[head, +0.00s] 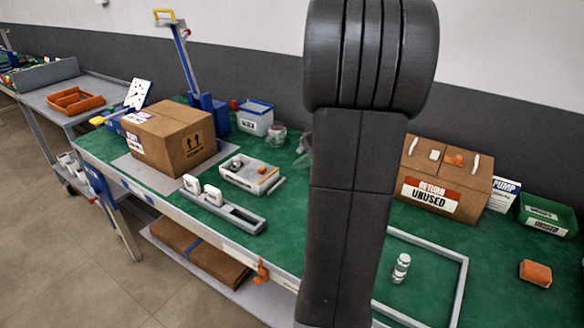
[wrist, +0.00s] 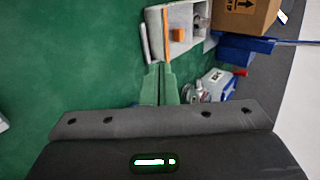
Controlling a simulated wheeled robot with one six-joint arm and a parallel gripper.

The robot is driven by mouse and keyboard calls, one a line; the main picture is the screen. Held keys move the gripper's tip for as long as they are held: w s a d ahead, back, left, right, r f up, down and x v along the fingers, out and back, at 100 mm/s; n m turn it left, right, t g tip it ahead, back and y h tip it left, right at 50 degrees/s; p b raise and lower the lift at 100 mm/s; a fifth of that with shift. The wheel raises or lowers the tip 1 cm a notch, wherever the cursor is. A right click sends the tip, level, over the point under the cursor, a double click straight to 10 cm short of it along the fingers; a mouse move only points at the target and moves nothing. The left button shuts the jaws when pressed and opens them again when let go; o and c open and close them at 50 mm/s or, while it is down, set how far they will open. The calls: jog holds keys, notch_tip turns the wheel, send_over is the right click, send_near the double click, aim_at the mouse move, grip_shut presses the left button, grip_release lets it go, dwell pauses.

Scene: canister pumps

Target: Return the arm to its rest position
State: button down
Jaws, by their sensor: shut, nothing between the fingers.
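My gripper (wrist: 159,70) shows in the wrist view with its two greenish fingers together and nothing between them. It points over the green bench top (wrist: 75,60), near the grey tray (wrist: 190,48) with an orange piece in it. In the head view my dark arm stands upright across the middle and hides most of the gripper. The green bench (head: 285,205) lies behind and on both sides of the arm.
A cardboard box (head: 165,140), the grey tray (head: 252,177) and a rack with white pieces (head: 225,207) stand left of my arm. The "Return unused" box (head: 440,178), a green bin (head: 546,215), a small white bottle (head: 401,268) and an orange block (head: 536,273) are right.

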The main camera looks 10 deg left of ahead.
jog(key=shift+s+d+r, duration=0.15)
jog(key=shift+d+r, duration=0.1)
jog(key=shift+r, duration=0.05)
jog(key=shift+a+f, duration=0.1)
